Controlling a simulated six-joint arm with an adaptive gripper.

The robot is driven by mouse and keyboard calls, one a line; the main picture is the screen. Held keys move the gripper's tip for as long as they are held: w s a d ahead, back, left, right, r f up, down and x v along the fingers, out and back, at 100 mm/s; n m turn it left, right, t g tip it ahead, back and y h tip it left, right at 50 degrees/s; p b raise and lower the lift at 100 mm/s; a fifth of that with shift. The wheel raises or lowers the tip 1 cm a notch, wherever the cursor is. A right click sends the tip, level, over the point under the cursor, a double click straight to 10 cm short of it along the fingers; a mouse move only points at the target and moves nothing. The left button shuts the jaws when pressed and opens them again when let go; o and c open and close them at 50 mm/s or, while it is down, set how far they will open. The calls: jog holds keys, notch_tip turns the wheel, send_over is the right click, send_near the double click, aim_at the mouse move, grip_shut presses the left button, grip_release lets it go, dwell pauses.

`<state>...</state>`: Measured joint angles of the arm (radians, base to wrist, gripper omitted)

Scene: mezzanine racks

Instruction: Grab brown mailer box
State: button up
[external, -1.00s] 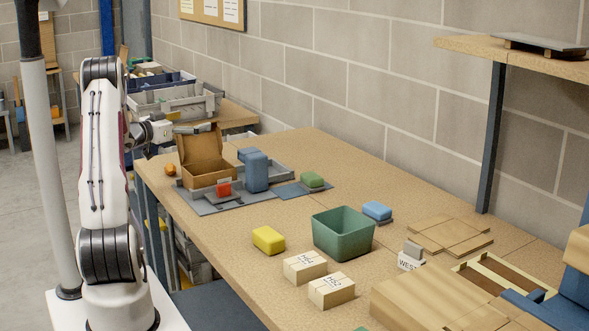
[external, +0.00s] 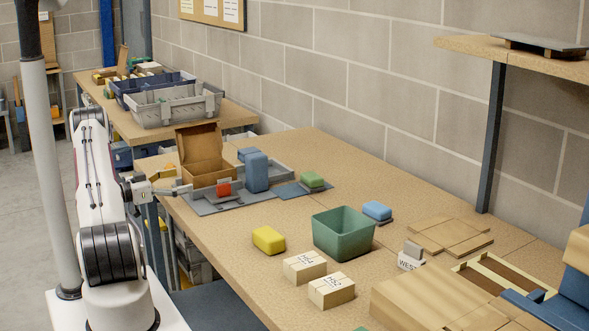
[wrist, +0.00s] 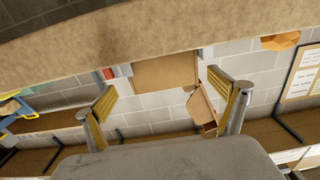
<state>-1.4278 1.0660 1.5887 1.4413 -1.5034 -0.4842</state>
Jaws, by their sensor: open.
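The brown mailer box (external: 207,173) stands with its lid up at the far left end of the long workbench. My gripper (external: 184,190) is low beside the box's left side, at about the height of the bench edge. In the wrist view my gripper (wrist: 166,92) is open, with its two fingers wide apart and nothing held between them. The mailer box (wrist: 165,72) shows ahead between the fingers there, with its tilted flap near the right finger. I cannot tell whether a fingertip touches the box.
A red block (external: 224,188) and a blue upright case (external: 256,171) stand close to the box's right. A grey tray (external: 283,170) lies behind them. A green bin (external: 343,234) and a yellow block (external: 268,239) are further right. The bench edge (external: 195,238) runs beside my arm.

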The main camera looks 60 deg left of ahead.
aim_at(209, 177)
jog(key=shift+w, duration=0.15)
jog(key=shift+w, duration=1.15)
jog(key=shift+w, duration=0.15)
jog(key=shift+w+a, duration=0.15)
jog(key=shift+w, duration=1.1)
jog(key=shift+w+a, duration=0.15)
jog(key=shift+w, duration=1.1)
jog(key=c, duration=1.2)
